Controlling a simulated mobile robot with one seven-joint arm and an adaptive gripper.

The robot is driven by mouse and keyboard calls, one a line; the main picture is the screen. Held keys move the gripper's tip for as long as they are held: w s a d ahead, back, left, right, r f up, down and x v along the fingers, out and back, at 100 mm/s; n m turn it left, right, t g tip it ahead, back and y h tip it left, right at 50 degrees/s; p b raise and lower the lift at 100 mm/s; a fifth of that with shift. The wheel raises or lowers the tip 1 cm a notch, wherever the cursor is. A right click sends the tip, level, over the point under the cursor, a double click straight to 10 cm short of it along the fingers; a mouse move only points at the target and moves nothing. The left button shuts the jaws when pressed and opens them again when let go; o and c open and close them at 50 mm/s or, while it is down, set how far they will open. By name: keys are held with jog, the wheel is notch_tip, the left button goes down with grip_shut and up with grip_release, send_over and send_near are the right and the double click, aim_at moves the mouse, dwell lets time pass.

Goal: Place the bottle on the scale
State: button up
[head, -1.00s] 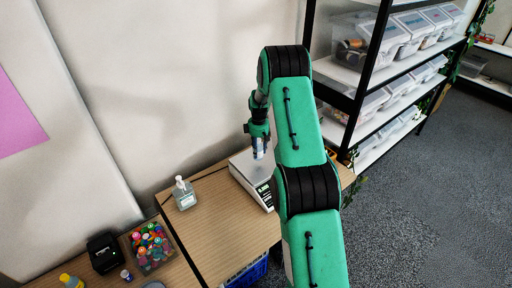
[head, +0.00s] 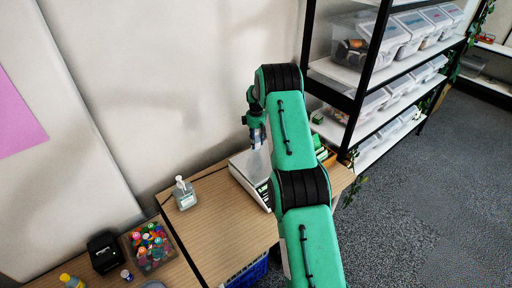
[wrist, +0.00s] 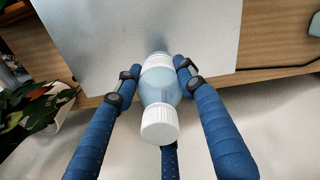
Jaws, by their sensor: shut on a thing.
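A clear blue-tinted bottle with a white cap (wrist: 160,125) is held between the blue fingers of my gripper (wrist: 158,85) in the wrist view. In the head view my gripper (head: 256,142) is small and partly beside my arm, above the scale. The scale (wrist: 110,35) has a bare metal plate beneath the bottle in the wrist view. In the head view the scale (head: 240,170) stands on the wooden table, partly hidden by my arm, with a lit green display at its front. I cannot tell whether the bottle touches the plate.
A dispenser bottle (head: 184,194) stands left of the scale. A clear box of colourful items (head: 150,247) and a black device (head: 103,252) are further left. A shelf with clear bins (head: 385,85) stands to the right. A potted plant (wrist: 30,112) shows in the wrist view.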

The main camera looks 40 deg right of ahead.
aim_at(256, 131)
jog(key=shift+f, duration=0.1)
jog(key=shift+f, duration=1.65)
jog(key=shift+f, duration=0.15)
jog(key=o, duration=0.8)
jog(key=shift+o, duration=0.2)
jog(key=shift+r, duration=0.2)
notch_tip(256, 131, up, 12)
jog(key=shift+f, duration=0.1)
jog(key=shift+r, duration=0.2)
